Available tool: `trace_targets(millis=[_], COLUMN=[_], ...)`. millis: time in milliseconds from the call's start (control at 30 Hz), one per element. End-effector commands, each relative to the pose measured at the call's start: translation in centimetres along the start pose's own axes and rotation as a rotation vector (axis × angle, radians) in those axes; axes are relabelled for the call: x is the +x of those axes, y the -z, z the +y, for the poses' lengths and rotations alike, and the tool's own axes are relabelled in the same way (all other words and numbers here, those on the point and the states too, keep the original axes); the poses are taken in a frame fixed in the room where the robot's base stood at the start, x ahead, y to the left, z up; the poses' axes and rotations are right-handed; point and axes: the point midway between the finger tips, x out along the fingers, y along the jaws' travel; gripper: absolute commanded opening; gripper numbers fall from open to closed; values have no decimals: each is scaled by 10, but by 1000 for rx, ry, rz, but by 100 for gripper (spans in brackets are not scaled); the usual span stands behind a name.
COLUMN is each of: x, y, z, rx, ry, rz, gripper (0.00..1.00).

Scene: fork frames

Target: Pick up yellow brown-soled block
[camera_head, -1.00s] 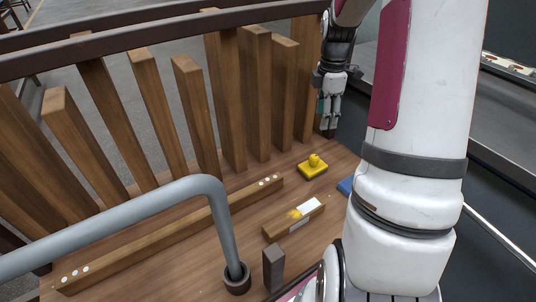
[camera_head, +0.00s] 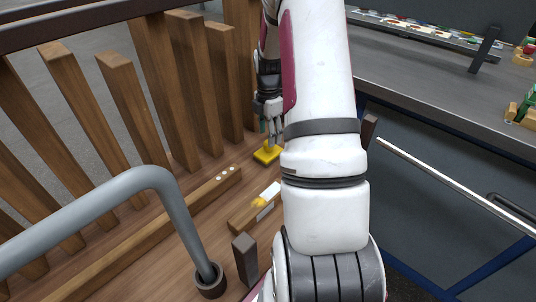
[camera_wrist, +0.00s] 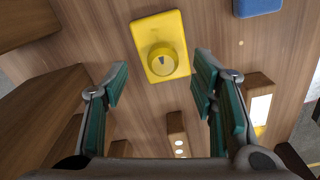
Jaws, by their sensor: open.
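My gripper (camera_head: 269,127) is open and empty, pointing down close above this block in the head view. In the wrist view, its teal-padded fingers (camera_wrist: 160,82) are spread wide, with the block ahead between their lines. I cannot tell from the head view whether the fingers touch it.
A brown wooden block (camera_head: 240,216) with a yellow and white top lies nearer on the seat. A blue piece (camera_wrist: 258,6) lies right of the yellow block. Wooden slats (camera_head: 181,95) stand behind, and a grey bent rail (camera_head: 178,215) rises in front. A grey counter (camera_head: 430,85) is at right.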

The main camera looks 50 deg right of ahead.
Motion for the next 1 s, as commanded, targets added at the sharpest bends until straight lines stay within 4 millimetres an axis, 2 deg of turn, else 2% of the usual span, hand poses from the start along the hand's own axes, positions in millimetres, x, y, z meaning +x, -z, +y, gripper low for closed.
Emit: trace_targets(millis=[333,600,667,833,1000], x=[46,49,49,49,49], y=[0,0,0,0,0], z=[-4,-3,-3,-3,-3], rx=[0,0,0,1,1], ry=[3,0,0,0,0], rz=[2,0,0,0,0], gripper=[52,52,41,2,0])
